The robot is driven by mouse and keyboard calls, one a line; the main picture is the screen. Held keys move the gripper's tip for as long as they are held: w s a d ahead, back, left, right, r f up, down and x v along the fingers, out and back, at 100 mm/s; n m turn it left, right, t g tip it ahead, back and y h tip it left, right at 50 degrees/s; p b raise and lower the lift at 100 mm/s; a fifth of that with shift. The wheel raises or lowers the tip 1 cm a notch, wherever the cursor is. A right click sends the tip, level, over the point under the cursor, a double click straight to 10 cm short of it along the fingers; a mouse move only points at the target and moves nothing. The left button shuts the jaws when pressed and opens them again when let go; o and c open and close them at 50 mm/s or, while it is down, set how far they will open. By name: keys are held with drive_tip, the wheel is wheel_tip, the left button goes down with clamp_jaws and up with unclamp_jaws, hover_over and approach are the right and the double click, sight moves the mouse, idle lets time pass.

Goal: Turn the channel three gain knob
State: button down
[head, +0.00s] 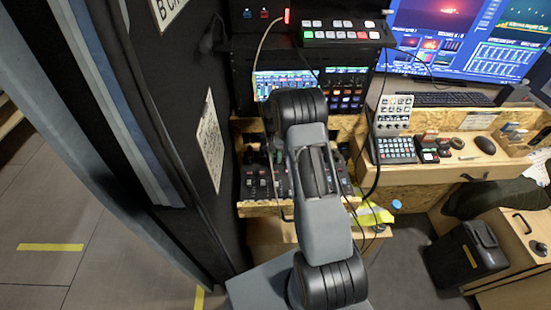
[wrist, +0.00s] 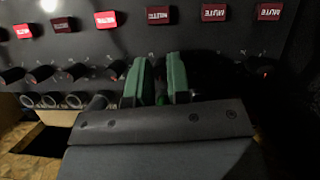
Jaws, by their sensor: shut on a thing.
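The black mixer panel (wrist: 240,38) fills the wrist view, with a row of black knobs below the red buttons. My gripper (wrist: 161,80) has its two green-padded fingers on either side of a dark knob in that row and is shut on it. The pads and the gripper body hide most of this knob, and its channel number is not readable. In the head view the mixer (head: 256,183) sits on the wooden desk, partly behind my arm.
Other knobs (wrist: 76,73) stand close by on the left, and one knob (wrist: 262,69) stands farther right. A dark wall panel (head: 190,120) stands left of the desk. A cable (head: 377,165) hangs right of the mixer.

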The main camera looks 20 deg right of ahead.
drive_tip(key=shift+n+h, duration=0.3)
drive_tip(key=shift+n, duration=0.7)
drive_tip(key=c, duration=1.1)
unclamp_jaws()
drive_tip(key=shift+b+v, duration=0.55)
drive_tip(key=shift+v, duration=3.2)
drive_tip(key=shift+a, duration=0.1)
